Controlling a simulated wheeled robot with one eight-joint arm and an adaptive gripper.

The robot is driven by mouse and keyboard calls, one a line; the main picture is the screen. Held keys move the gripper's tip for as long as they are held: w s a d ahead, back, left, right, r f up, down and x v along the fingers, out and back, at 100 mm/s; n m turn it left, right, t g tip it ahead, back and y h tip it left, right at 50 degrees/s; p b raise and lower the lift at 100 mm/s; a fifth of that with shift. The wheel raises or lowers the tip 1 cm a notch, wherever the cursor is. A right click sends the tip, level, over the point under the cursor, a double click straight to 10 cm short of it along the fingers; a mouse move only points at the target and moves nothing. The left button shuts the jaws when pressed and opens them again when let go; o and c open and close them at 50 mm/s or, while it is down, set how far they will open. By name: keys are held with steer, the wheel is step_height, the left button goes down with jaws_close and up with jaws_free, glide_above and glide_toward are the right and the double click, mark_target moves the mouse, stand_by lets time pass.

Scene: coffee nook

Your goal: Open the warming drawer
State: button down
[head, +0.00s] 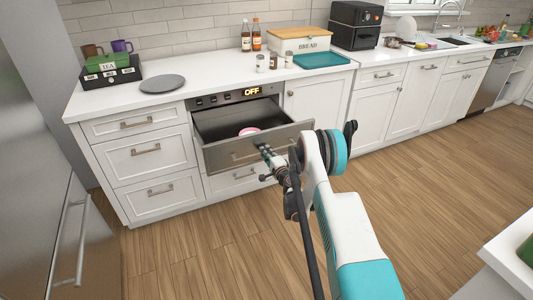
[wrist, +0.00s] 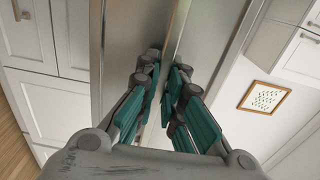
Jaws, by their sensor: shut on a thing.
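The warming drawer (head: 220,155) stands pulled out below a dark panel (head: 210,101) whose display reads OFF. Its front is grey metal, and its dark inside shows, with a pink-rimmed round dish (head: 249,131) in it. My gripper (head: 267,154) is at the drawer front, right of its middle. In the wrist view my gripper (wrist: 163,98) has its teal-padded fingers closed around the drawer's long metal handle bar (wrist: 178,30). The part of the handle between the fingers is hidden, and my arm covers the right end of the drawer front in the head view.
The counter above holds a grey plate (head: 162,83), a tea box (head: 109,72), a bread box (head: 299,41) and a teal tray (head: 321,60). The wooden floor (head: 200,255) before the cabinets is clear. A fridge (head: 55,200) stands at left.

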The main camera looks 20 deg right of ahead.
steer(key=c, duration=1.7)
jaws_free()
